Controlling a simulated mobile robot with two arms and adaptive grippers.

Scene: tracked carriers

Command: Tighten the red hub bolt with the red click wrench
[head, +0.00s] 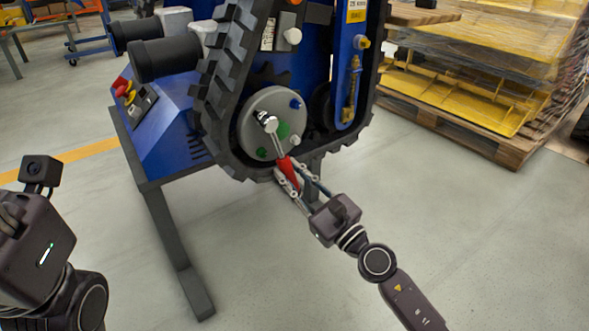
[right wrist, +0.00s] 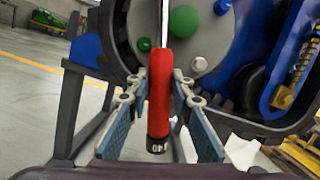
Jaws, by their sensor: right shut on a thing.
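The red click wrench (head: 289,172) has a red handle and a silver shaft and head. My right gripper (head: 289,178) is shut on its handle, which also shows between the fingers in the right wrist view (right wrist: 160,95). The wrench runs up and left to the grey round hub (head: 254,135), with its head (head: 267,120) in front of the hub's upper left part. No red bolt shows; the head may cover it, and I cannot tell whether it is seated. My left arm's gripper body (head: 38,240) is at the lower left, its fingers not visible.
The hub bears green (head: 283,130), blue (head: 295,104) and white (head: 294,141) bolts. A black rubber track (head: 228,80) surrounds it on a blue machine with a dark stand (head: 170,235). A loaded pallet (head: 470,128) stands at right. The floor in front is clear.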

